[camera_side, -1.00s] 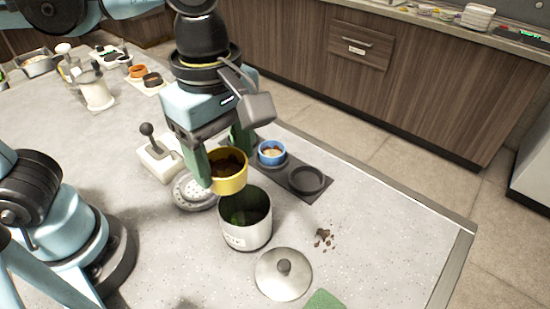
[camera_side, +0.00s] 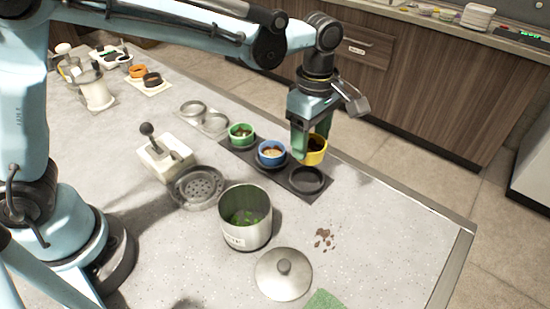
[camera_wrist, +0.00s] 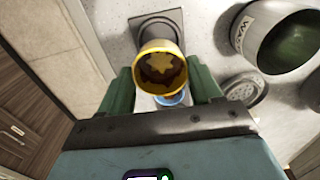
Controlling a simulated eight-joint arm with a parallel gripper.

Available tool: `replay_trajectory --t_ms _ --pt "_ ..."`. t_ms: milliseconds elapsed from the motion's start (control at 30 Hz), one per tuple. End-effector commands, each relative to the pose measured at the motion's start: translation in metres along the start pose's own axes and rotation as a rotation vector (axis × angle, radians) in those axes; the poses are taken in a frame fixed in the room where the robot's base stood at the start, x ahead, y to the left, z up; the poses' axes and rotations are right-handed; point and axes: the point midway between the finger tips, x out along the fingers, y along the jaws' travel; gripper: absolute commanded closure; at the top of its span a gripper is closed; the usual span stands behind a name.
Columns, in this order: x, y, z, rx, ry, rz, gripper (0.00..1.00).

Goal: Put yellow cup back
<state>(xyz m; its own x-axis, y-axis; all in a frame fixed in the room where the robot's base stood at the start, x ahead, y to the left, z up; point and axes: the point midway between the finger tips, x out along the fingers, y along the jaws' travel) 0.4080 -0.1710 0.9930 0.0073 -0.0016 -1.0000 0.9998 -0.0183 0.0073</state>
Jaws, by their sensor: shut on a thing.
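The yellow cup (camera_side: 314,150) has dark brown contents, which show in the wrist view (camera_wrist: 161,66). My gripper (camera_side: 312,146) is shut on the cup, with a green finger on each side, and holds it up off the counter. In the side view the cup appears just behind the empty round well (camera_side: 307,179) of the dark tray (camera_side: 288,184). The blue cup (camera_side: 271,154) sits in the middle well and the green cup (camera_side: 241,134) in the far left well. In the wrist view the yellow cup partly hides the blue cup (camera_wrist: 172,99).
A steel pot (camera_side: 246,232) with green contents stands in front of the tray; it also shows in the wrist view (camera_wrist: 268,36). Its lid (camera_side: 284,275), brown crumbs (camera_side: 323,238) and a green cloth (camera_side: 325,300) lie nearby. A perforated disc (camera_side: 197,188) and a white levered box (camera_side: 165,158) are left.

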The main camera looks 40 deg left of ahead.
Motion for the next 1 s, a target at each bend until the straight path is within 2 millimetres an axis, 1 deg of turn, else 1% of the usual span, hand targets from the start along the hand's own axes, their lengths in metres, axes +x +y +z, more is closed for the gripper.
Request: replay_trajectory --t_ms 267,700,833,1000 --pt "0.015 0.003 -0.001 0.001 0.000 0.000 0.67" --pt "0.056 0.002 -0.001 0.000 0.000 0.000 0.67" --pt "0.063 0.002 -0.001 0.000 0.000 0.000 0.67" --pt "0.067 0.002 -0.001 0.000 0.000 0.000 0.67"
